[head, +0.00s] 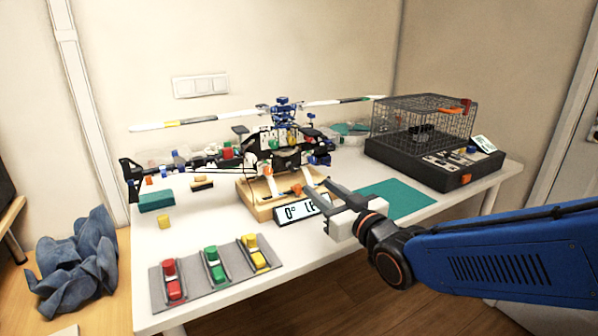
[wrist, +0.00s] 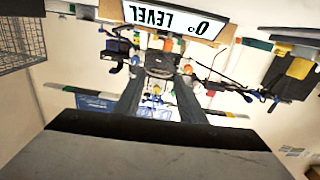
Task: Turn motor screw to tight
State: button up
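A model helicopter (head: 285,145) with blue, black, red and green parts stands on a wooden stand (head: 258,204) on the table. It also shows upside down in the wrist view (wrist: 160,62). I cannot pick out the motor screw; it is too small or hidden. My gripper (head: 317,188) is in front of the helicopter, close to the display reading "0° LEVEL" (head: 298,209). In the wrist view, my gripper's two fingers (wrist: 159,78) are spread apart with no object clearly held between them. Whether they touch anything is unclear.
Red, green and yellow pieces sit on a grey holder (head: 193,283) at the front left. A teal block (head: 156,201) lies behind it. A green mat (head: 405,199) is right of my gripper. A wire cage on a black base (head: 400,165) stands at the back right.

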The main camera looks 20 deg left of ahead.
aim_at(295, 169)
jog(key=x, duration=1.2)
jog(key=shift+w+a, duration=0.15)
jog(key=shift+a, duration=0.05)
grip_shut()
